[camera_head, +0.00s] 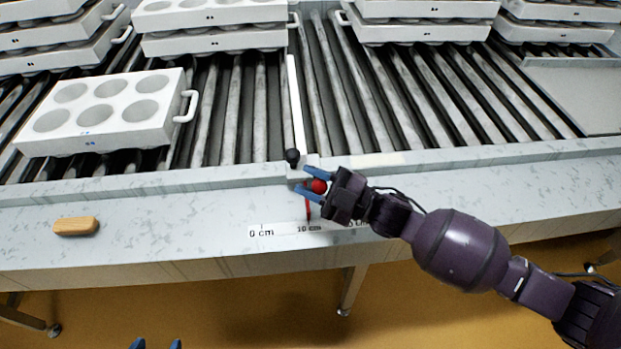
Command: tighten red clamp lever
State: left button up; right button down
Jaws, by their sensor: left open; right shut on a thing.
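The red clamp lever shows as a red ball knob (318,186) and a thin red part (308,209) below it, by a light block at the table's inner edge. My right gripper (309,183) reaches in from the right. Its blue fingers are shut on the red knob, one finger above it and one below. The hand hides part of the lever. A black knob (292,156) sits just above the gripper on the clamp block. My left gripper (156,344) shows only as two blue fingertips at the bottom edge, open and apart, far from the lever.
A white scale strip (285,229) with centimetre marks lies on the table ledge (180,222) below the clamp. A wooden block (76,226) lies at the left. White moulds (105,109) stand on the rollers behind, with a white rail (295,105) between the lanes.

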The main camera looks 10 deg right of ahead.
jog(key=c, duration=0.8)
grip_release()
jog(key=shift+s+d+f, duration=0.15)
jog(key=shift+d, duration=0.15)
jog(key=s+d, duration=0.5)
jog(key=d, duration=0.6)
jog(key=shift+d+p, duration=0.25)
jog(key=shift+p, duration=0.2)
jog(key=shift+c, duration=0.5)
